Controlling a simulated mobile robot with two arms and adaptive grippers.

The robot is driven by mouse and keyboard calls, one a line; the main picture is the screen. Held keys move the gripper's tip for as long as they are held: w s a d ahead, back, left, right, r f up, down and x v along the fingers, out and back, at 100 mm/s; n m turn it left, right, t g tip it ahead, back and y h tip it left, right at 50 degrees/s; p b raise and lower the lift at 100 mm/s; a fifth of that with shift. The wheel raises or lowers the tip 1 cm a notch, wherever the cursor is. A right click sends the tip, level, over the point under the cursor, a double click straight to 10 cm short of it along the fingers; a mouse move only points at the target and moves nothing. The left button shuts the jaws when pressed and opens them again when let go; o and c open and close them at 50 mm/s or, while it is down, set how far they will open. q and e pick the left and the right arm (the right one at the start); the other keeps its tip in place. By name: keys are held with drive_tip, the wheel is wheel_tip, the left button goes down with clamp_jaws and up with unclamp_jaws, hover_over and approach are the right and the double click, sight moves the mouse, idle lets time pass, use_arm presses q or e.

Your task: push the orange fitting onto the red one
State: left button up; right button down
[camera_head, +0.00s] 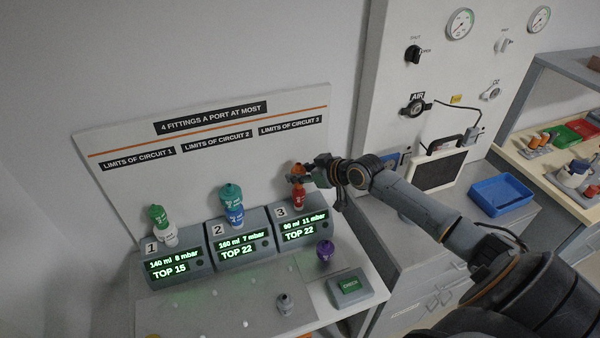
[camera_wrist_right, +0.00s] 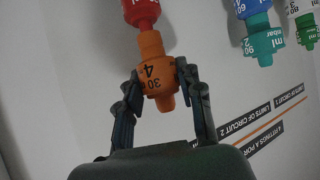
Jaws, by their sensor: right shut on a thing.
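The red fitting (camera_head: 299,196) stands upright on port 3, the right one of the row. It also shows at the top of the right wrist view (camera_wrist_right: 141,10). The orange fitting (camera_head: 298,168) is directly above the red one and in line with it. In the right wrist view the orange fitting (camera_wrist_right: 157,75) meets the red one end to end; I cannot tell how firmly they are seated. My right gripper (camera_head: 297,176) is shut on the orange fitting, with a finger on each side in the wrist view (camera_wrist_right: 160,92). My left gripper is not in view.
Port 1 has a green fitting (camera_head: 158,216) over a white one (camera_head: 166,238). Port 2 has a teal fitting (camera_head: 231,194) over a blue one (camera_head: 235,215).

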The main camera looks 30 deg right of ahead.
drive_tip(key=shift+f+b, duration=0.5)
drive_tip(key=shift+f, duration=0.25)
idle(0.6)
drive_tip(key=c, duration=0.8)
unclamp_jaws()
drive_tip(key=shift+s+r, duration=0.1)
drive_tip(key=shift+v, duration=5.95)
